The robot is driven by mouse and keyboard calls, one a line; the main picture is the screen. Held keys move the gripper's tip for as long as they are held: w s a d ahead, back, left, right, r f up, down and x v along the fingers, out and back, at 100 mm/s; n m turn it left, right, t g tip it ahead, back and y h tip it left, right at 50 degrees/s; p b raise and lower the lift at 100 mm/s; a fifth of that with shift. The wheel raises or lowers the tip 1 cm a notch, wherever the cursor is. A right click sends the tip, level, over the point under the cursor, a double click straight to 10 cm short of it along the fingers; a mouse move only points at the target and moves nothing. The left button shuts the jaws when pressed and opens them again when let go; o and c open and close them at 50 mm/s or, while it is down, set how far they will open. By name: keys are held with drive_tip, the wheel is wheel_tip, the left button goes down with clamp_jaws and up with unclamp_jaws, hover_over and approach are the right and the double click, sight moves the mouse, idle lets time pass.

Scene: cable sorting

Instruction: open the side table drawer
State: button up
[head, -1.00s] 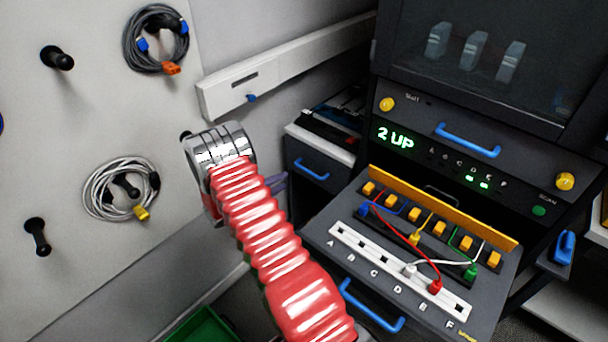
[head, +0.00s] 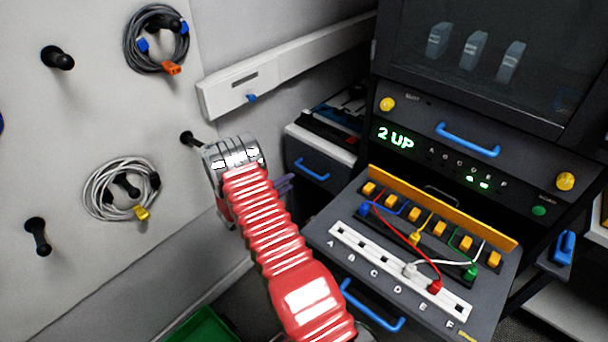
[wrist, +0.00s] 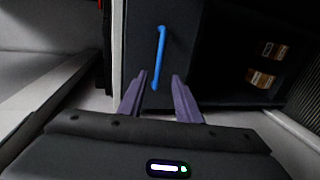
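The side table (head: 325,150) stands at the back, against the wall, left of the dark machine. Its dark drawer front has a blue bar handle (head: 312,170), and the drawer looks shut. In the wrist view the blue handle (wrist: 159,57) runs lengthwise ahead of my gripper, its near end between the lines of the two fingers. My gripper (wrist: 158,82) is open, its purple fingers apart with nothing between them. In the head view my gripper (head: 285,184) shows only partly behind my red arm, just below and left of the drawer handle. Contact with the handle is not visible.
A dark machine with a sloped cable panel (head: 340,215) stands close on the right. A pegboard (head: 80,255) with coiled cables is on the left. A green bin (head: 203,330) sits low in front. Dark items lie on the side table's top.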

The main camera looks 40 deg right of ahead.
drive_tip(key=s+x, duration=0.1)
drive_tip(key=x, duration=0.9)
drive_tip(key=shift+w+d, duration=0.2)
drive_tip(key=shift+w, duration=0.3)
drive_tip(key=shift+c, duration=0.2)
clamp_jaws()
drive_tip(key=shift+f, duration=0.1)
